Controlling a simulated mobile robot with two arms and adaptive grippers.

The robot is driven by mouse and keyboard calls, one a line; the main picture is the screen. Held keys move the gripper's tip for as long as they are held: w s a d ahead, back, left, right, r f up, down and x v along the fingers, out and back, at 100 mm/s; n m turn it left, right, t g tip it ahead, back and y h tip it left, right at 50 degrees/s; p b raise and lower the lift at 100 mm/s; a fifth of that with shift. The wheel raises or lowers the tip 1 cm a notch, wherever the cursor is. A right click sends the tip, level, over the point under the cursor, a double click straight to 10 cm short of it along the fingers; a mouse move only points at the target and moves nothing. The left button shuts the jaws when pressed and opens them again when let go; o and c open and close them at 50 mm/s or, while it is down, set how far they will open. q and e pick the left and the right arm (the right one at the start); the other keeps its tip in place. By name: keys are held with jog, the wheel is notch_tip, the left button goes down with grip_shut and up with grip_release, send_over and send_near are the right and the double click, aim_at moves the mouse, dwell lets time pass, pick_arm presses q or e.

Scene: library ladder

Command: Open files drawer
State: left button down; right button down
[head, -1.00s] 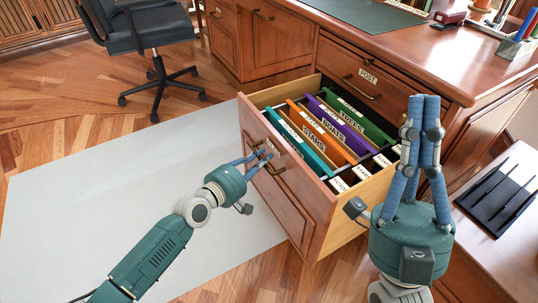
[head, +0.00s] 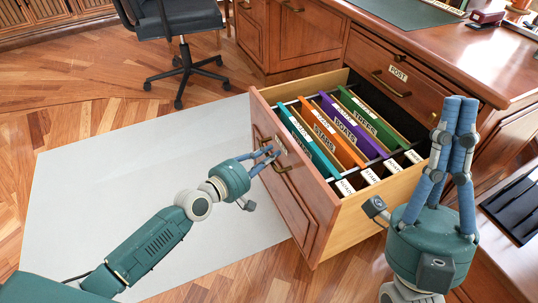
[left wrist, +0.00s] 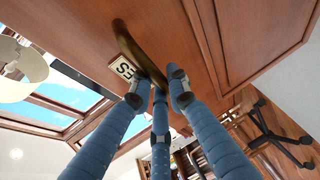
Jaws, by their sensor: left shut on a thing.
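The files drawer (head: 296,190) stands pulled out from the desk, with hanging folders in teal, orange, purple and green inside it. My left gripper (head: 272,158) is at the drawer's front, with its fingers shut on the brass handle. In the left wrist view the handle (left wrist: 132,52) runs between the blue fingers (left wrist: 160,95), beside a label (left wrist: 125,68) that is partly hidden. My right gripper (head: 460,105) points up in front of the desk, right of the drawer, with its fingers close together and nothing visible between them.
The desk (head: 430,50) with a closed POST drawer (head: 392,75) is behind the open drawer. An office chair (head: 178,30) stands at the back left. A grey mat (head: 130,170) covers the floor left of the drawer. A black tray (head: 520,205) lies at the right.

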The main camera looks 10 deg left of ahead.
pick_arm(q)
jog(key=c, duration=1.9)
grip_release()
jog(key=shift+f, duration=0.1)
jog(key=v, duration=1.2)
